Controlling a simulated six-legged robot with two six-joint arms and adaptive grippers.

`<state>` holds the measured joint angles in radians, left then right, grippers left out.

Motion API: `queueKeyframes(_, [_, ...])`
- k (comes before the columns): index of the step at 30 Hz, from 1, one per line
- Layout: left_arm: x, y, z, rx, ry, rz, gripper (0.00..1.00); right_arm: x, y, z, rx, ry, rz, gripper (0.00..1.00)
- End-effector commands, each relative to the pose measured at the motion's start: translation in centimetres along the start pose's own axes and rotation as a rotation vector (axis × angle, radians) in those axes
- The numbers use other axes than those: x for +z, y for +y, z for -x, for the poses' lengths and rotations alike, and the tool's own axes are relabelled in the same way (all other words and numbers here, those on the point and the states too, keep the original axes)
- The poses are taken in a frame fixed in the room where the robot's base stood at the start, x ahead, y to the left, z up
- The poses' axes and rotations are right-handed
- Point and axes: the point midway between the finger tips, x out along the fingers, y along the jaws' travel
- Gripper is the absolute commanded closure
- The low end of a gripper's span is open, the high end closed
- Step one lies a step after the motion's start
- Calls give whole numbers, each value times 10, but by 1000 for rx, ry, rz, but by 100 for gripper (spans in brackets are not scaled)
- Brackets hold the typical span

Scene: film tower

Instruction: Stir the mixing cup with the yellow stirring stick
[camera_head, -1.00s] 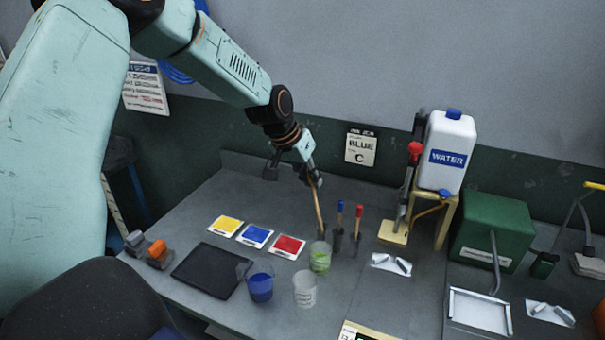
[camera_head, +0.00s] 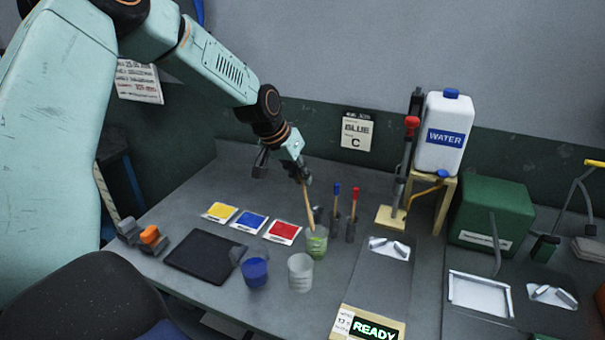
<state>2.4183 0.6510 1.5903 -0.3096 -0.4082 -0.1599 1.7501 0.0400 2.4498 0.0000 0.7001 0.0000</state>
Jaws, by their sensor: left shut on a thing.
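My left gripper (camera_head: 304,180) is shut on the yellow stirring stick (camera_head: 308,206), near its top end. The stick leans slightly, and its lower end is inside a clear cup with green contents (camera_head: 317,243). That cup stands upright on the bench. Beside it stand a clear cup, seemingly empty (camera_head: 300,272), and a cup of blue liquid (camera_head: 255,272). Which cup is the mixing cup is not labelled legibly. The stick's tip is hidden in the green. My right gripper is not in view.
Blue-handled (camera_head: 336,202) and red-handled (camera_head: 353,210) sticks stand in holders right of the green cup. Yellow, blue and red cards (camera_head: 283,231) and a black pad (camera_head: 206,256) lie left. A water jug (camera_head: 446,134) stands behind right. A READY display (camera_head: 372,329) is in front.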

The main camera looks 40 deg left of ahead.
Motion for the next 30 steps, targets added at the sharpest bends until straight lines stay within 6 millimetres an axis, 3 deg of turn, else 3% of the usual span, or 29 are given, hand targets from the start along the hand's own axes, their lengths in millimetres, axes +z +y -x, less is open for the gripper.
queueKeyframes(30, [28, 0, -67, 1, 0, 0, 100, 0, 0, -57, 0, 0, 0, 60])
